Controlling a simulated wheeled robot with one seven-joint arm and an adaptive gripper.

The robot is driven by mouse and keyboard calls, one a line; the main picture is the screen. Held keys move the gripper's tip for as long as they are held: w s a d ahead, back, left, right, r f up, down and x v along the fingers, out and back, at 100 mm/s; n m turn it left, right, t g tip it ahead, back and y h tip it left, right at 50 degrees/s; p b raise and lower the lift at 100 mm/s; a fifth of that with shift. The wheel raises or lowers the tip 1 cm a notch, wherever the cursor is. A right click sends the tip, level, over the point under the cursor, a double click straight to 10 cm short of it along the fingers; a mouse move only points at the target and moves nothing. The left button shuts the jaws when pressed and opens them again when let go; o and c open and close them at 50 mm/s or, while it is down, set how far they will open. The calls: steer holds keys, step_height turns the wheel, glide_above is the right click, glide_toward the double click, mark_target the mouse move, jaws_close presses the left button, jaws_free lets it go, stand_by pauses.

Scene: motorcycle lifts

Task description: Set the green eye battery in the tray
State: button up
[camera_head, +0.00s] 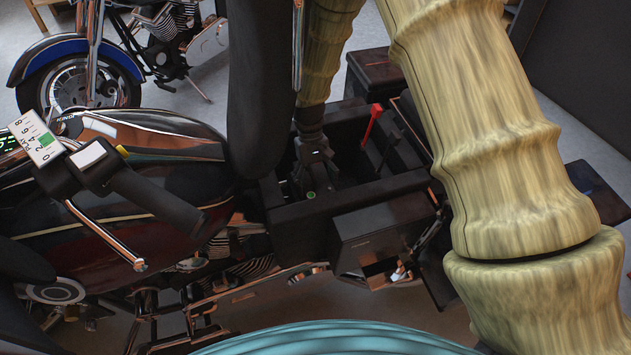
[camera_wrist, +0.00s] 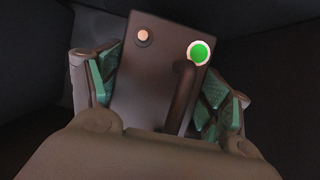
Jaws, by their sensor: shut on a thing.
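The green eye battery (camera_wrist: 150,85) is a dark brown-black block with a round green eye ringed in white, a small pale round terminal and a dark curved handle or cable on top. My gripper (camera_wrist: 160,90) has its green-padded fingers on both sides of it and is shut on it. In the head view my gripper (camera_head: 312,168) reaches down inside the black tray (camera_head: 320,207) behind the motorcycle seat. The battery's green eye (camera_head: 311,194) shows low between the tray walls. Whether its underside touches the tray floor is hidden.
A red-handled part (camera_head: 371,122) stands in the tray to the right of my gripper. The tall dark seat (camera_head: 262,90) rises close on the left. A black box (camera_head: 372,235) with an opening is below the tray. Another motorcycle (camera_head: 75,70) stands at the back left.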

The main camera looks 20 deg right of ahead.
stand_by(0.3)
steer(key=o, duration=2.1)
steer(key=shift+f, duration=0.1)
steer(key=v, duration=1.2)
